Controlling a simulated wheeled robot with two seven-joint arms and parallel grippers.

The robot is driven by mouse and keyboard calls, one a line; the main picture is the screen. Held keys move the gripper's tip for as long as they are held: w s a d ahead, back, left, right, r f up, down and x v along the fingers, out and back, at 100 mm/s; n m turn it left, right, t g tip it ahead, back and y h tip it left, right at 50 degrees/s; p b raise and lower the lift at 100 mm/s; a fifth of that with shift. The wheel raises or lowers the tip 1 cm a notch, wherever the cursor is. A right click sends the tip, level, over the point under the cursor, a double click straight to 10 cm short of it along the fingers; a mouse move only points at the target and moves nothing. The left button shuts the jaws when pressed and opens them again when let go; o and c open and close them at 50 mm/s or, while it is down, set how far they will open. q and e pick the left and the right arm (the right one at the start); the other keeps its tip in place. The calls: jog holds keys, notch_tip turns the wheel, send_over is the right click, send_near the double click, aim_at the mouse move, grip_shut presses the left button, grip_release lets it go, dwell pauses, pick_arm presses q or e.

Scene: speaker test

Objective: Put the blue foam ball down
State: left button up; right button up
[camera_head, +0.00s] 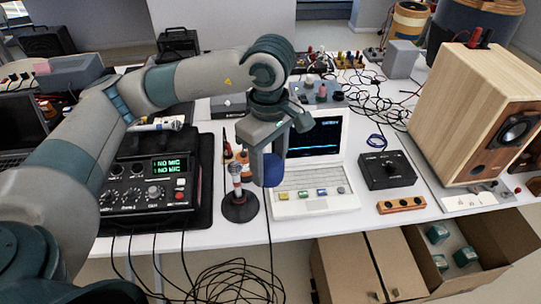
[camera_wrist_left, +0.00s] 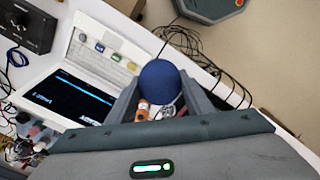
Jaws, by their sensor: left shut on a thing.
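The blue foam ball (camera_head: 272,169) is held between the fingers of my left gripper (camera_head: 266,172), which points down over the front part of the white table (camera_head: 290,232). In the left wrist view the ball (camera_wrist_left: 160,82) sits between the two grey fingertips of the gripper (camera_wrist_left: 162,95). The gripper is shut on it. In the head view the ball is in front of the left side of the white laptop (camera_head: 317,150). I cannot tell exactly how high it is above the table. My right gripper is not in view.
A black stand with an orange-and-white item (camera_head: 238,195) is just left of the ball. A black mixer (camera_head: 150,183) stands further left, a black knob box (camera_head: 388,170) right, a wooden speaker (camera_head: 475,110) far right.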

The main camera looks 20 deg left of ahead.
pick_arm(q)
jog(key=f+m, duration=0.1)
jog(key=m, duration=0.4)
jog(key=s+f+m, duration=0.1)
jog(key=f+m, duration=0.1)
jog(key=m, duration=0.2)
jog(key=s+f+m, duration=0.1)
jog(key=f+m, duration=0.1)
jog(key=m, duration=0.3)
jog(key=shift+a+m, duration=0.25)
jog(key=shift+m, duration=0.05)
